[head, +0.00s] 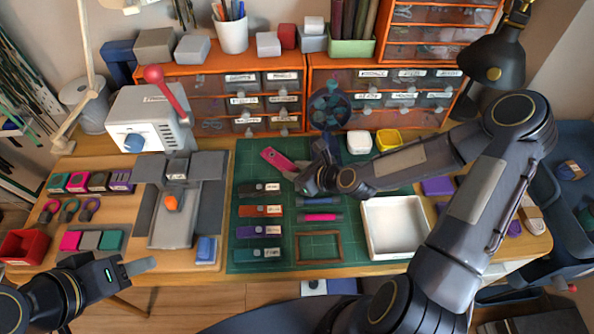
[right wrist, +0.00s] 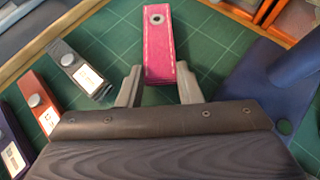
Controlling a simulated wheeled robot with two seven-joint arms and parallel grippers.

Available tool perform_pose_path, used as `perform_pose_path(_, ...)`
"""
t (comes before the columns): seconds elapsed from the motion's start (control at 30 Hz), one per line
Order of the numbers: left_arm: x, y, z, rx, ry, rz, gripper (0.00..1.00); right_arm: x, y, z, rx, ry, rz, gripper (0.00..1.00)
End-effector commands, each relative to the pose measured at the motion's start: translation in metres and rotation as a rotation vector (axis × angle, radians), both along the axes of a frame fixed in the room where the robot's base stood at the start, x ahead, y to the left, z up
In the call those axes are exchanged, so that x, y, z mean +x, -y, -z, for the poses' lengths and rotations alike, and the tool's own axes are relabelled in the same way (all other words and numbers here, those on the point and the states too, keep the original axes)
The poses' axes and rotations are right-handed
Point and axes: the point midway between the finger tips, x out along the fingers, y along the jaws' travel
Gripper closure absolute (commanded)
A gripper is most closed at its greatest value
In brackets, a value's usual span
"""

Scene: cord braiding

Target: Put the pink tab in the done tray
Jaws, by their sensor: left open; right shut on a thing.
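The pink tab (head: 275,157) is above the upper part of the green mat, with its free end pointing up and left. My right gripper (head: 296,173) is shut on its near end. In the right wrist view the pink tab (right wrist: 159,45) stands out between the two fingers (right wrist: 158,88), with a metal eyelet at its far end. A white open tray (head: 368,240), likely the done tray, lies at the mat's right side and looks empty. My left gripper (head: 142,266) is open and empty at the table's front left.
Grey, red, purple and teal tabs (head: 260,210) lie in a column on the mat (head: 285,262), beside a wooden frame (head: 319,262). Another pink piece (head: 320,217) lies between them and the tray. A grey press (head: 180,200) stands left. Drawers (head: 240,80) close off the back.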

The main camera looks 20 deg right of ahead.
Motion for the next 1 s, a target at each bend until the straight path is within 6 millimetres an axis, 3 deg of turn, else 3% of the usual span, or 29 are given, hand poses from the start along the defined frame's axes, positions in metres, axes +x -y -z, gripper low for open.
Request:
perform_pose_path(0.43, 0.0, 0.0, 0.0058, 0.0, 0.0, 0.0, 0.53, 0.0001, -0.0001, 0.0073, -0.001, 0.002, 0.0, 0.85)
perform_pose_path(0.47, 0.0, 0.0, 0.0056, 0.0, 0.0, 0.0, 0.53, 0.0001, -0.0001, 0.007, -0.001, 0.002, 0.0, 0.67)
perform_pose_path(0.6, 0.0, 0.0, 0.0045, 0.0, 0.0, 0.0, 0.53, -0.0005, -0.0004, 0.0063, 0.0, 0.0, -0.001, 0.49)
perform_pose_path(1.0, -0.0001, 0.0, -0.0025, 0.0, 0.0, 0.0, 0.53, -0.002, -0.0019, -0.0006, 0.0, -0.004, -0.007, 0.46)
